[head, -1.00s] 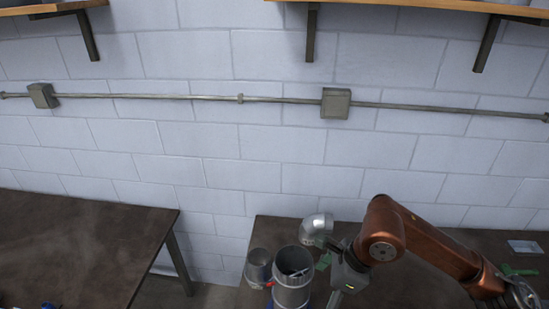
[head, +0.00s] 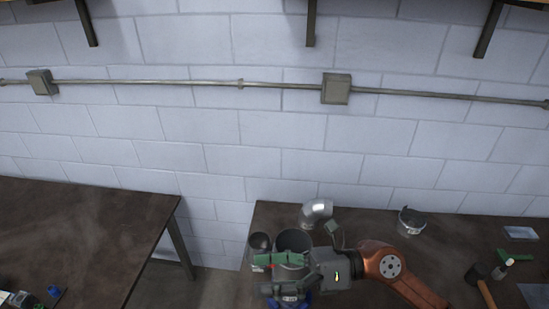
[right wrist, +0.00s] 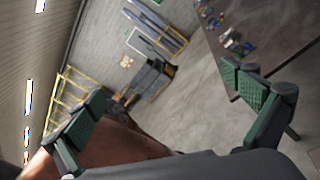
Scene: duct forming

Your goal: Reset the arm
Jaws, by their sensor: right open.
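My right arm (head: 400,277) reaches in from the lower right in the head view. Its right gripper (head: 268,274) points left, with its fingers apart and a green pad showing on the upper finger. It appears in front of the upright grey duct cylinder (head: 293,240) and hides its lower part; I cannot tell whether they touch. In the right wrist view the right gripper (right wrist: 172,112) is open, with green-padded fingers wide apart and nothing between them. My left gripper is not in view.
A silver elbow duct (head: 317,211), a smaller metal cylinder (head: 260,242) and a metal bucket-like piece (head: 411,221) stand on the dark right table (head: 375,222). A hammer (head: 481,284) lies at right. A gap separates the left table (head: 80,235). The block wall stands behind.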

